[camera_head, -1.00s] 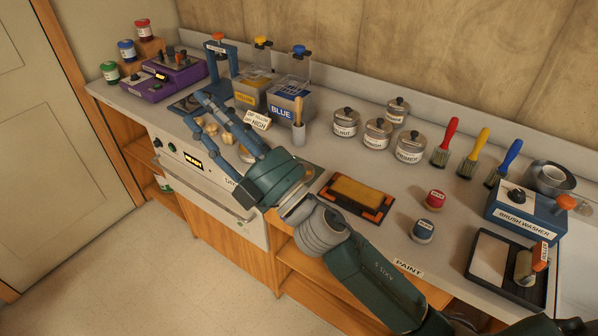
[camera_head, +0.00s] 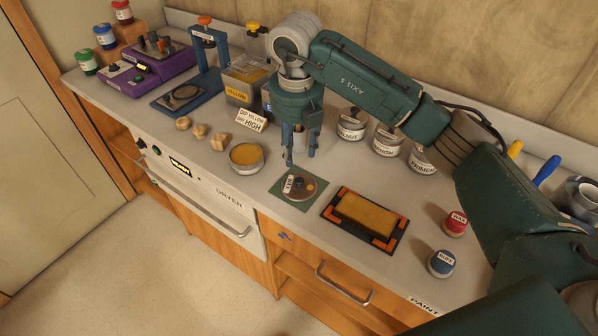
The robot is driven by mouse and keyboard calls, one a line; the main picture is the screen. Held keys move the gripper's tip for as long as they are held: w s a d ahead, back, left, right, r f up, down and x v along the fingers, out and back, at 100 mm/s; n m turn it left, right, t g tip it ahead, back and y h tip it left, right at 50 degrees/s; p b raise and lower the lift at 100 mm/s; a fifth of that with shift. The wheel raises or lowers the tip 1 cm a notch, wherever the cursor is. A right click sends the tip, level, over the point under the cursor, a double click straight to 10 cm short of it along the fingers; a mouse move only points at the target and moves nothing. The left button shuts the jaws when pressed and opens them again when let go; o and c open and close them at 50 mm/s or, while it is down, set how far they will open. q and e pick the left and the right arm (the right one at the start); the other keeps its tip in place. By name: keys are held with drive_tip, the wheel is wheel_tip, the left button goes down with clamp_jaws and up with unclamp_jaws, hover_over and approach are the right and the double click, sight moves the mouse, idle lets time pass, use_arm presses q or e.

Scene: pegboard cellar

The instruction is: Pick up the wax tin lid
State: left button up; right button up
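My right gripper (camera_head: 300,156) points down just behind and above the lid. Its fingers are apart, with nothing seen between them, and they look clear of the lid. My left gripper is out of view.
A black-and-orange framed yellow pad (camera_head: 366,216) lies right of the mat. A red WAX puck (camera_head: 455,222) and a blue puck (camera_head: 441,263) are farther right. Several labelled tins stand behind, partly hidden by my arm. Wooden knobs (camera_head: 199,130) lie left.

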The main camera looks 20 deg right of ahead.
drive_tip(key=p, duration=0.1)
hover_over(299, 180)
drive_tip(key=f, duration=0.4)
drive_tip(key=shift+s+a, duration=0.25)
drive_tip(key=shift+w+f, duration=0.15)
drive_tip(key=shift+f, duration=0.25)
drive_tip(key=f+p, duration=0.1)
drive_tip(key=f, duration=0.2)
drive_tip(key=f+p, duration=0.1)
drive_tip(key=shift+d+f+p, duration=0.15)
drive_tip(key=shift+d+p, duration=0.1)
drive_tip(key=shift+p, duration=0.1)
drive_tip(key=shift+f, duration=0.5)
drive_tip(key=shift+w, duration=0.1)
drive_tip(key=c, duration=0.9)
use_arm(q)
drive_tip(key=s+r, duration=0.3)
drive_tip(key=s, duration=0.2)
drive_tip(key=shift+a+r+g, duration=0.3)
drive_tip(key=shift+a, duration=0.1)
use_arm(e)
clamp_jaws()
